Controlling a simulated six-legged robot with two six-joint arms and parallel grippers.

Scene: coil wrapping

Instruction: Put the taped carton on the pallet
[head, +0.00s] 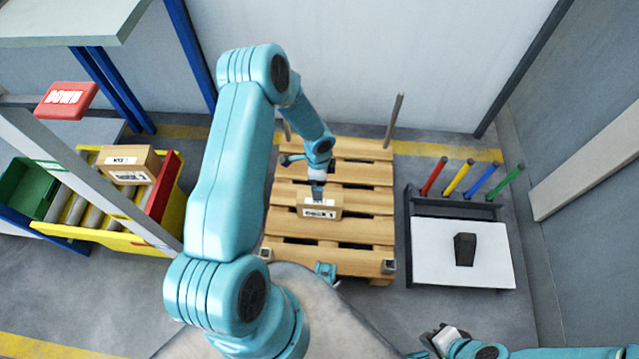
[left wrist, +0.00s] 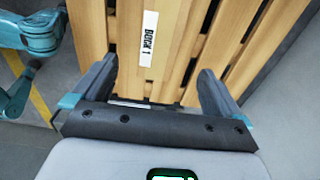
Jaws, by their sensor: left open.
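A brown carton (head: 320,207) with a white printed label sits on the wooden pallet (head: 370,232), near its middle. My left gripper (head: 318,188) is just above the carton's top. In the left wrist view my left gripper (left wrist: 158,80) has its two dark fingers spread apart, with the carton's labelled face (left wrist: 165,40) ahead between them. I cannot tell whether the fingers touch it. My right gripper (head: 440,340) is at the bottom of the head view, away from the pallet; its jaws are unclear. The carton's far sides are hidden.
A white-topped stand (head: 440,260) with coloured pegs and a black block (head: 465,249) stands right of the pallet. Posts rise at the pallet's corners.

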